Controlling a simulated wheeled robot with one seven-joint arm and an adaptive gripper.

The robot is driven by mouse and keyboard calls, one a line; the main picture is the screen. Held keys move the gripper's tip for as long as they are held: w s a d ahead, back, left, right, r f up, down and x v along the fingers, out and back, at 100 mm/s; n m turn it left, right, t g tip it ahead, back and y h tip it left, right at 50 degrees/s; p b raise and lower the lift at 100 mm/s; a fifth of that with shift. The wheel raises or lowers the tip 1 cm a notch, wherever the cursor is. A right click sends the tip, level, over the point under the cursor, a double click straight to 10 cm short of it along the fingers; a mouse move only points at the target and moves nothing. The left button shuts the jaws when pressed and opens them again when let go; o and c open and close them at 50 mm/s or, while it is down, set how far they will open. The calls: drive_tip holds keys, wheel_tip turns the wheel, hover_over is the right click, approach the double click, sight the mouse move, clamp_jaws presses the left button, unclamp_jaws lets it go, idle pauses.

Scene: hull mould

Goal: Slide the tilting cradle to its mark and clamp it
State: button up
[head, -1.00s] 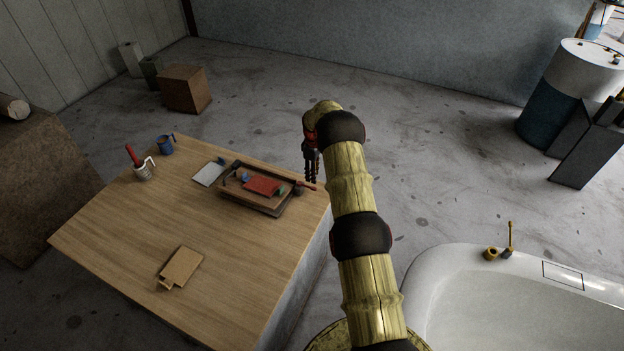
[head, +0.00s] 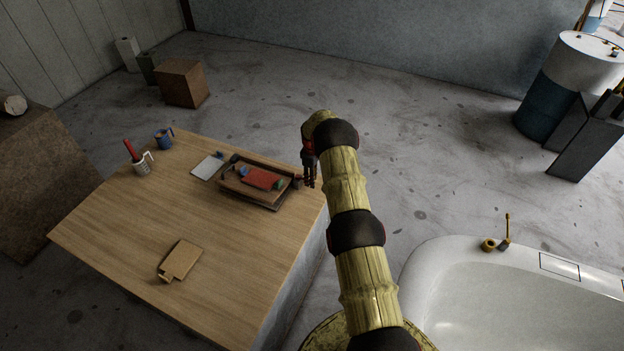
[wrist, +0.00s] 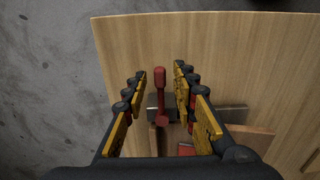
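The likely cradle is a shallow wooden tray (head: 232,184) on a dark base near the table's far right corner. It carries a red panel (head: 262,178), with a blue and a green piece beside it. A red handle (wrist: 160,95), seemingly the clamp lever, stands over a grey metal part (wrist: 236,114) in the wrist view. My gripper (head: 309,184) points down at the tray's right end. In the wrist view my gripper (wrist: 160,78) is open, its fingers apart on either side of the red handle. I cannot make out the mark; the fingers hide part of the tray.
On the wooden table (head: 150,225) are a white card (head: 207,167), a blue mug (head: 164,139), a patterned mug (head: 143,164) with a red item, and a wooden piece (head: 181,259). A white tub (head: 420,262) stands at right.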

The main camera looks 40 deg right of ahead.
drive_tip(key=c, duration=0.6)
